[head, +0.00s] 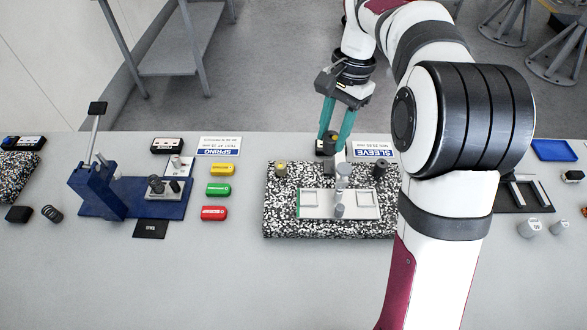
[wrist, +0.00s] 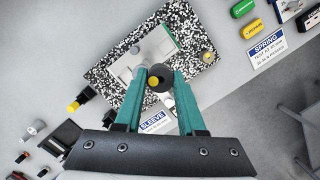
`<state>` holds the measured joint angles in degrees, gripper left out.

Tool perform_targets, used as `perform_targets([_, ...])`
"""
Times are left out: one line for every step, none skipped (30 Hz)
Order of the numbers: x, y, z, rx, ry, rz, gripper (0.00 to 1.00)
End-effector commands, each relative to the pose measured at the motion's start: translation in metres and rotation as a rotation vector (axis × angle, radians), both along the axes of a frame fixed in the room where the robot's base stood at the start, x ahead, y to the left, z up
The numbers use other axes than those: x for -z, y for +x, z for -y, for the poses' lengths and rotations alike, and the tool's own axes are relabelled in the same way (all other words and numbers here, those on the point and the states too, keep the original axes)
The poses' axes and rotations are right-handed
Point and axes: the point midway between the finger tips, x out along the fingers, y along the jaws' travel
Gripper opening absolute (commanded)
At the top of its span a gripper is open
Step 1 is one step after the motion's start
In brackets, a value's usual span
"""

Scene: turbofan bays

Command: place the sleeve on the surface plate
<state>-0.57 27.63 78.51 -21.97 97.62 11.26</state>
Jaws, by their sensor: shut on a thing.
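My gripper (head: 333,139) is shut on a dark round sleeve (head: 326,147). In the wrist view the sleeve (wrist: 160,78) sits between the two teal fingertips (wrist: 159,75), its dark round face showing. The surface plate (head: 278,222) is a black-and-white speckled block on the bench. My gripper is at the plate's far edge, near the SLEEVE label (head: 372,147); whether the sleeve touches anything below is unclear. The plate also shows beyond the fingers in the wrist view (wrist: 181,22).
A pale fixture (head: 310,209) with a grey post stands on the plate. A yellow-topped post (head: 281,170) and a dark post (head: 379,170) stand at its back corners. Yellow, green and red blocks (head: 217,190) and a blue press (head: 97,190) are left. The front bench is clear.

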Motion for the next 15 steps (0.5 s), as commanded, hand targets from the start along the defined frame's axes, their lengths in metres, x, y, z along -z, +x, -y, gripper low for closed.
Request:
perform_targets([0.010,0.009,-0.005,0.097,0.005,-0.009,0.00])
perform_targets([0.016,0.015,-0.009,0.170,0.009,-0.014,0.00])
perform_targets([0.024,0.023,-0.013,0.271,0.015,-0.019,0.00])
perform_targets([0.030,0.029,-0.017,0.347,0.020,-0.024,0.00])
perform_targets([0.037,0.035,-0.021,0.423,0.026,-0.028,0.00])
perform_targets([0.045,0.043,-0.026,0.524,0.034,-0.031,0.00])
perform_targets([0.052,0.048,-0.029,0.597,0.041,-0.035,0.00])
perform_targets([0.057,0.053,-0.032,0.668,0.048,-0.036,0.00])
perform_targets([0.065,0.059,-0.036,0.754,0.055,-0.040,0.00])
perform_targets([0.069,0.063,-0.039,0.808,0.062,-0.041,0.00])
perform_targets([0.073,0.067,-0.041,0.857,0.068,-0.042,0.00])
perform_targets([0.077,0.070,-0.043,0.908,0.073,-0.043,0.00])
perform_targets([0.080,0.072,-0.044,0.937,0.076,-0.042,0.00])
perform_targets([0.084,0.074,-0.045,0.960,0.078,-0.043,0.00])
perform_targets([0.092,0.075,-0.046,0.980,0.081,-0.045,0.00])
